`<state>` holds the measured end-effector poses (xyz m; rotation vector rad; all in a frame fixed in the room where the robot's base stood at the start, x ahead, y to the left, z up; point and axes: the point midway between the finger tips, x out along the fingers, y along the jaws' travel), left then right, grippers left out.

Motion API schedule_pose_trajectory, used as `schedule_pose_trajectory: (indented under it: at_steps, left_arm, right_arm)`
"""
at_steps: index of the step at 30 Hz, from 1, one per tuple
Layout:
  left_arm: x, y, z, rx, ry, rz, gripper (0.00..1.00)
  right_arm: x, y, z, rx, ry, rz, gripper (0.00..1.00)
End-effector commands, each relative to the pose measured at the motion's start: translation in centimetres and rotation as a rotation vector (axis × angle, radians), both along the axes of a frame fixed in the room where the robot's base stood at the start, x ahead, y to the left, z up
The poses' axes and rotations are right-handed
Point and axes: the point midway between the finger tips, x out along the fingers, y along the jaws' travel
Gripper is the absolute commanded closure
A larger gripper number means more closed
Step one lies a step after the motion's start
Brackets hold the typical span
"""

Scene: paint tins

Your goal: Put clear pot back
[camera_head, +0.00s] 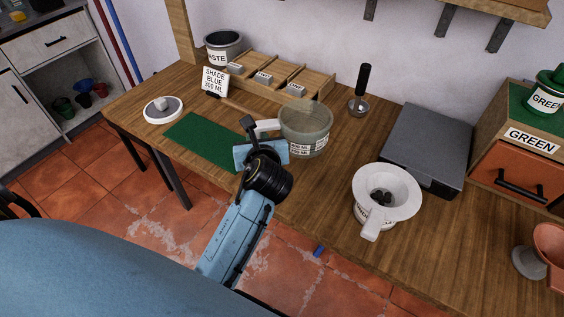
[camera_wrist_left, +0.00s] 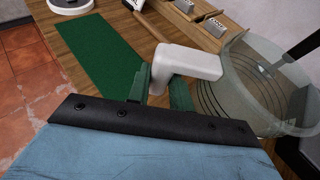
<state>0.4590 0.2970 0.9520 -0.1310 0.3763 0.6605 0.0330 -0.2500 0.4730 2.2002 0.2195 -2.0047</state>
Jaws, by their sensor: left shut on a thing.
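The clear pot (camera_head: 305,128) is a see-through vessel with a white handle (camera_head: 265,126) and a label on its front. It stands at the middle of the wooden table, to the right of the green mat (camera_head: 195,143); whether its base touches the wood is hard to tell. My left gripper (camera_head: 256,134) is shut on the white handle at the pot's left side. In the left wrist view the fingers (camera_wrist_left: 160,82) close around the handle's lower end, and the clear pot (camera_wrist_left: 262,85) shows beside them. My right gripper is not in view.
A white vessel (camera_head: 402,188) with dark lumps stands to the right. A grey box (camera_head: 425,147) is behind it. A wooden rack (camera_head: 300,84), a sign (camera_head: 214,80), a waste tin (camera_head: 222,52) and a dark-handled tool (camera_head: 361,90) are farther back. A round white lid (camera_head: 163,109) lies left.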

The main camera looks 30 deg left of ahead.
Motion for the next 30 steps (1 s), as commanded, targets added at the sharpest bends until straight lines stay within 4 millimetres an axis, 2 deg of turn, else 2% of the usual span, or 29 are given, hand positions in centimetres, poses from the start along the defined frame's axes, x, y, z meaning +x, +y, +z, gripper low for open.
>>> schedule_pose_trajectory:
  at_steps: [3,12,17,29,30]
  left_arm:
    - [-0.1,0.0,-2.5,-0.002,0.004,0.0,1.0]
    - [0.0,0.0,-7.0,-0.001,0.004,-0.001,1.0]
    - [0.0,0.0,-8.1,-0.001,0.0,-0.002,1.0]
    - [0.0,0.0,-8.7,-0.001,0.0,-0.002,1.0]
    - [0.0,0.0,-8.7,-0.001,0.002,-0.001,0.73]
  right_arm:
    - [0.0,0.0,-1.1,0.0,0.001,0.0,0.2]
    - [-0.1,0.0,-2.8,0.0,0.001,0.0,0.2]
    - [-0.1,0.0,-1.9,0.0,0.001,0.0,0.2]
    - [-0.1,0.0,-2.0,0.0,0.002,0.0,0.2]
    - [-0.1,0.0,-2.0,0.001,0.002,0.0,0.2]
